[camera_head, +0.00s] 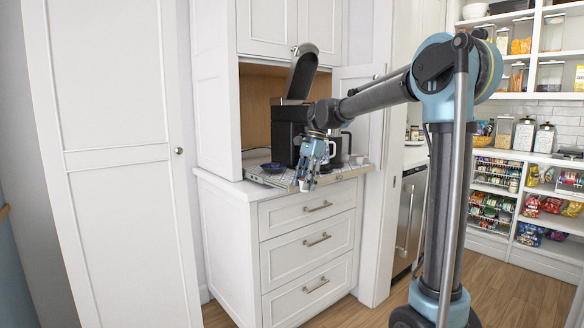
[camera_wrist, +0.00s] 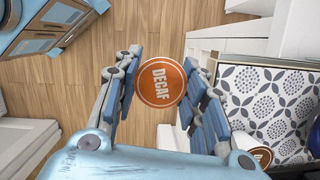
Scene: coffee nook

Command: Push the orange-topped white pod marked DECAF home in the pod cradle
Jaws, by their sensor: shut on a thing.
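The orange-topped white pod marked DECAF (camera_wrist: 161,82) sits between the blue finger pads of my gripper (camera_wrist: 162,70), its label facing the wrist camera. In the head view my gripper (camera_head: 313,155) points down in front of the counter's front edge, shut on the pod, whose small white body (camera_head: 304,186) shows at the fingertips. The wrist view shows wooden floor beyond the pod. The black coffee machine (camera_head: 287,128) stands on the counter behind my gripper, its lid (camera_head: 301,72) raised. I cannot make out the pod cradle; my gripper and arm cover part of the machine.
A patterned mat (camera_wrist: 272,105) covers part of the counter. A dark blue bowl (camera_head: 273,168) stands left of my gripper. Cabinet panels flank the nook. Drawers (camera_head: 308,240) lie below; open floor is in front.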

